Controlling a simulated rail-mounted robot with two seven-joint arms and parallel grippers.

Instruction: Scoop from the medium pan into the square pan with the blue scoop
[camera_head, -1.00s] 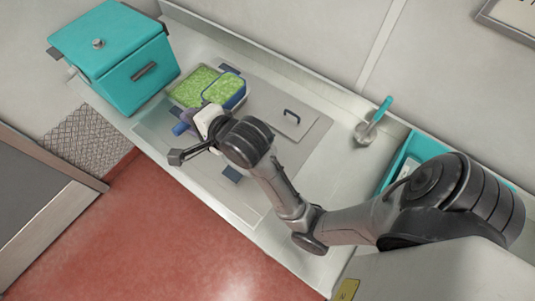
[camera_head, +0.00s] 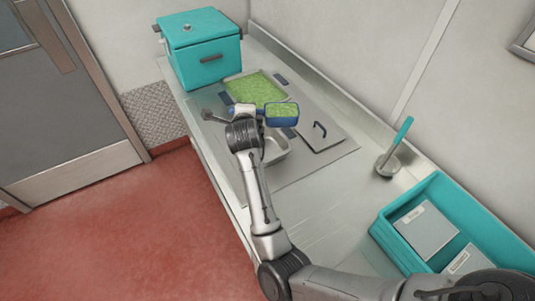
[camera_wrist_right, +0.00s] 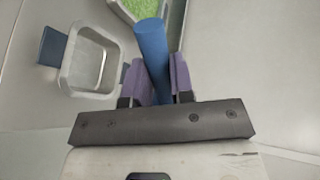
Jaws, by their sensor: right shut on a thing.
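The medium pan (camera_head: 258,86), full of green food, sits in the counter near the teal box. The blue scoop (camera_head: 281,121) is heaped with green food and held level at the medium pan's near right edge. My right gripper (camera_head: 254,111) is shut on the scoop's blue handle; in the right wrist view the handle (camera_wrist_right: 151,45) stands between its purple fingers. The square pan (camera_head: 277,150) is partly hidden behind my right arm. The right wrist view shows the square pan (camera_wrist_right: 88,58) bare inside, left of the handle. My left gripper is not in view.
A teal lidded box (camera_head: 205,62) stands at the counter's far end. A flat lid with a handle (camera_head: 322,134) lies right of the scoop. A teal-handled ladle (camera_head: 397,143) and a teal crate (camera_head: 440,195) are farther right, by the wall.

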